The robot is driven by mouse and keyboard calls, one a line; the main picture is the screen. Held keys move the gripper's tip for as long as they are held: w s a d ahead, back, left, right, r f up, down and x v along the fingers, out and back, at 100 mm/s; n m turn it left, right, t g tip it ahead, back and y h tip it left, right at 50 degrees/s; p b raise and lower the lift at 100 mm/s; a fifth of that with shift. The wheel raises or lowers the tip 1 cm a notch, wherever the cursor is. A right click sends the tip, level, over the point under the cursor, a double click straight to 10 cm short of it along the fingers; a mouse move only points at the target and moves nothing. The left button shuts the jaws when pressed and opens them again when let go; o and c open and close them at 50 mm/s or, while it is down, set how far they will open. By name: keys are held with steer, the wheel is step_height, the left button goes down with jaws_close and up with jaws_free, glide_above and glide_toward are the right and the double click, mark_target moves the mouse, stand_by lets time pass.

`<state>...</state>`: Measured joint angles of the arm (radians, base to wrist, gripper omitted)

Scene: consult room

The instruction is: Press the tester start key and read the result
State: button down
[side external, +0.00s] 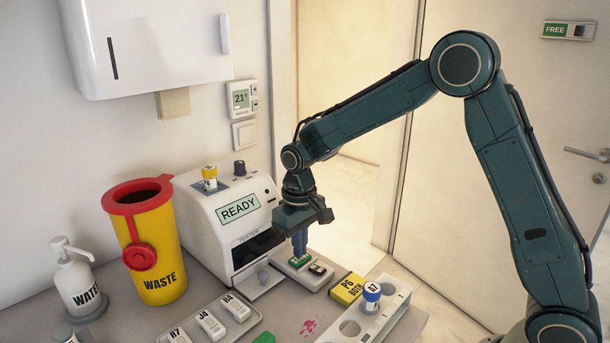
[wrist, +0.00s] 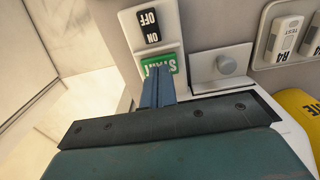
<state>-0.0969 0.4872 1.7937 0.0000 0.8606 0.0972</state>
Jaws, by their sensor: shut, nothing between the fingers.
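The white tester (side external: 205,205) stands against the wall. Its screen (side external: 239,207) reads READY. A yellow-capped vial (side external: 210,177) sits in its top. The green START key (side external: 299,261) is on a low white panel at the tester's front right, and it also shows in the wrist view (wrist: 160,63). My gripper (side external: 300,250) is shut and empty, pointing down with its tips at the START key. In the wrist view the fingertips (wrist: 158,72) overlap the key's near part. I cannot tell whether they touch it. The ON/OFF switch (wrist: 149,27) is beside the key.
A yellow waste bin (side external: 158,260) and a water bottle (side external: 78,284) stand left. A tray of labelled test pieces (side external: 250,322) lies in front. A yellow P6 BOTH block (side external: 347,289) and a white rack (side external: 395,298) with vial A7 (side external: 371,297) stand right.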

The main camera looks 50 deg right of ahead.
steer(key=shift+f, duration=0.5)
steer(key=shift+r, duration=0.2)
stand_by(0.3)
steer(key=shift+r, duration=3.35)
steer(key=s+d+r+t, duration=0.3)
steer(key=s+r, duration=0.7)
steer(key=s, duration=0.4)
steer(key=s+d+t, duration=0.1)
steer(key=s+t, duration=0.1)
steer(key=s, duration=1.1)
steer(key=shift+s+d+f+t, duration=0.2)
steer(key=shift+f+t, duration=0.05)
steer(key=shift+t, duration=0.05)
